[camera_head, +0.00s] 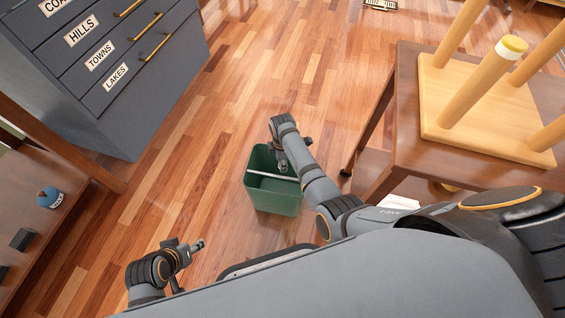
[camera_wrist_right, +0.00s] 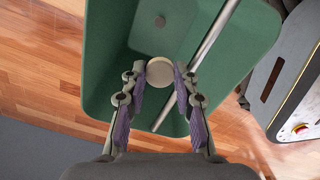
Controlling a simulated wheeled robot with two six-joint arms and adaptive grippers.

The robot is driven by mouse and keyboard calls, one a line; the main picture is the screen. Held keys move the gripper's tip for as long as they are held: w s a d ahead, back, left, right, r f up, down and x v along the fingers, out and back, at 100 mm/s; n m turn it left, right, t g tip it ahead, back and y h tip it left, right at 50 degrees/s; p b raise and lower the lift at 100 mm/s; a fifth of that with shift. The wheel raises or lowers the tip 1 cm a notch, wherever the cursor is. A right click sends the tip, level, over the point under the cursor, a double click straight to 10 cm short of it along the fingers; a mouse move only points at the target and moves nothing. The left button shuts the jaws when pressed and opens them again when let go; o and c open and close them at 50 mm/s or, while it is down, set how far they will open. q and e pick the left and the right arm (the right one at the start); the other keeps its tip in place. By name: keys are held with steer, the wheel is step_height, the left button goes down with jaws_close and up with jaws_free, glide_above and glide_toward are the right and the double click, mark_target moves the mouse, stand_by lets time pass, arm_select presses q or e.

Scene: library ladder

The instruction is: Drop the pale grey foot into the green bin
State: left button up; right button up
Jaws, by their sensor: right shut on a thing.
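The green bin (camera_head: 272,198) stands on the wood floor at mid-picture in the head view and fills much of the right wrist view (camera_wrist_right: 110,60). My right gripper (camera_head: 282,163) is over the bin's opening, pointing down. In the right wrist view my right gripper (camera_wrist_right: 160,80) is shut on the pale grey foot (camera_wrist_right: 160,70), a round disc between its fingertips. The foot cannot be made out in the head view. My left gripper (camera_head: 197,246) is low at the left front, away from the bin; I cannot tell its opening.
An upturned wooden stool (camera_head: 480,100) rests on a brown table (camera_head: 405,75) at right. A dark drawer cabinet (camera_head: 110,75) stands at left. Floor between is clear.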

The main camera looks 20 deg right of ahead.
steer(key=o, duration=0.8)
steer(key=shift+r, duration=0.15)
step_height(320, 180, up, 12)
steer(key=shift+f, duration=0.1)
stand_by(0.6)
